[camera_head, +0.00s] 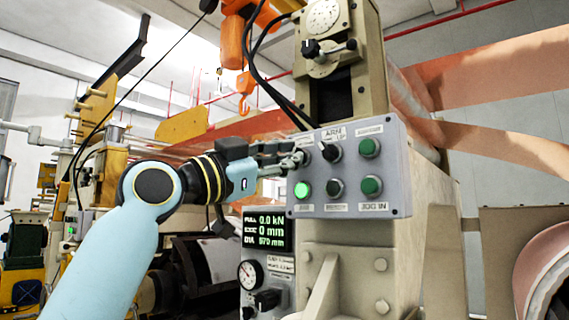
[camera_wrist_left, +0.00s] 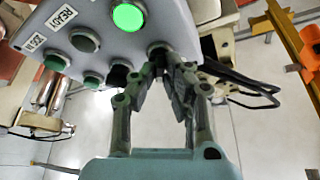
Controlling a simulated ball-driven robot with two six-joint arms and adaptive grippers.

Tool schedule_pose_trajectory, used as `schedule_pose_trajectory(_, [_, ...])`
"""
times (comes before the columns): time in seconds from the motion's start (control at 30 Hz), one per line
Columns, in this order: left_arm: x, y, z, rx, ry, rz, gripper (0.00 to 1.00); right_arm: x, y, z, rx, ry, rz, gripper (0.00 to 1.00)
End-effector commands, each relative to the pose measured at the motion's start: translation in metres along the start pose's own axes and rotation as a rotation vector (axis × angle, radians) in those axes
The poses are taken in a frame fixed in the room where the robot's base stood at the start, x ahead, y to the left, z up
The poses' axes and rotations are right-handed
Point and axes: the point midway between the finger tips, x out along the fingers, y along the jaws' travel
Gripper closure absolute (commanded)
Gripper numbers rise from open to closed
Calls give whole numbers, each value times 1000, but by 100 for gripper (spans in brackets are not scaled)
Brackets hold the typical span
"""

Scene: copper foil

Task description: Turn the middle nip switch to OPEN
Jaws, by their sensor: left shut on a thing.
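The grey control panel (camera_head: 352,204) carries two rows of controls. A black switch (camera_head: 331,152) with a pale pointer sits in the middle of its top row; its label is too small to read surely. My left gripper (camera_head: 292,160) is at the top-left corner of the panel, left of that switch. In the left wrist view its fingers (camera_wrist_left: 172,72) are closed around a round control (camera_wrist_left: 157,48) at the end of the top row, largely hidden by them. My right gripper is not in view.
The panel also has a lit green button (camera_head: 302,190), a lower black knob (camera_head: 334,187) and green buttons (camera_head: 369,148) at the right. A display (camera_head: 266,229) reading 0.0 kN is below left. An orange hoist hook (camera_head: 244,100) hangs behind; copper foil (camera_head: 500,146) runs right.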

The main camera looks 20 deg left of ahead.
Motion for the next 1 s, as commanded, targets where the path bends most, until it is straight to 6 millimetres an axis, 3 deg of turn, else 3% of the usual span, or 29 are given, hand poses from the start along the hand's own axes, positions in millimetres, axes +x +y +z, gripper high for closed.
schedule_pose_trajectory(0.3, [1, -4, -6, 8, 12, -9, 100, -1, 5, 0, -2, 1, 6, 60])
schedule_pose_trajectory(0.33, [1, -4, -6, 8, 12, -9, 88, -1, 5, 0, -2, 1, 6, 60])
schedule_pose_trajectory(0.5, [1, -2, -4, 6, 8, -6, 68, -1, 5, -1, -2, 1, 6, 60])
schedule_pose_trajectory(0.83, [-1, -1, -1, 4, 3, -3, 68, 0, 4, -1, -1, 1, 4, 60])
schedule_pose_trajectory(1.0, [-18, -1, 0, 8, 0, -3, 68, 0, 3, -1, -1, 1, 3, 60])
